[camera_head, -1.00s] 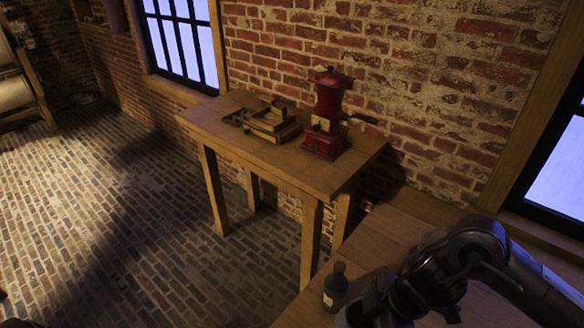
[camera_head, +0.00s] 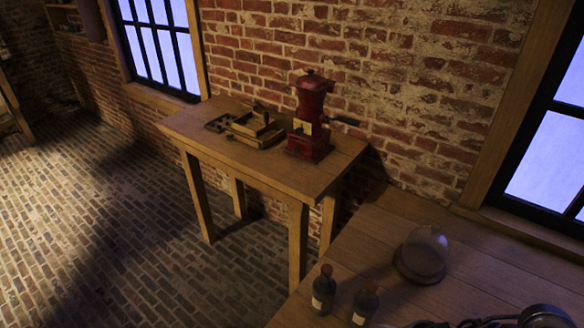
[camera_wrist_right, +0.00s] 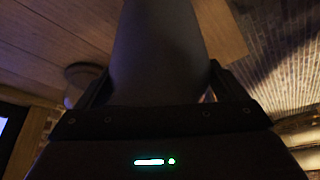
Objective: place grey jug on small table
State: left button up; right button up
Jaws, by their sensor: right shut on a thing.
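My right gripper (camera_wrist_right: 156,88) is shut on a smooth grey body, which I take to be the grey jug (camera_wrist_right: 158,45), in the right wrist view. The jug fills the middle between the two fingers; its ends and handle cannot be made out. The small wooden table (camera_head: 285,177) stands against the brick wall in the head view. A red grinder (camera_head: 311,110) and a wooden box (camera_head: 256,125) stand on it, and its front left part is bare. The jug is not recognisable in the head view. My left gripper is not in view.
A larger wooden tabletop (camera_head: 345,245) lies at the lower right. It holds a dark bottle (camera_head: 323,291), a second bottle (camera_head: 364,305) and a glass dome (camera_head: 425,250). Open brick floor (camera_head: 90,220) lies left of the small table.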

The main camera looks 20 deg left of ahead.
jog(key=s+d+f+m+h, duration=0.1)
jog(key=s+d+m, duration=0.1)
jog(key=d, duration=0.3)
jog(key=s+d+f+m+t+h, duration=0.1)
jog(key=s+d+m, duration=0.2)
jog(key=d+m, duration=0.1)
jog(key=shift+s+d+f, duration=0.15)
jog(key=shift+d+f, duration=0.1)
jog(key=shift+d, duration=0.3)
jog(key=shift+a, duration=0.15)
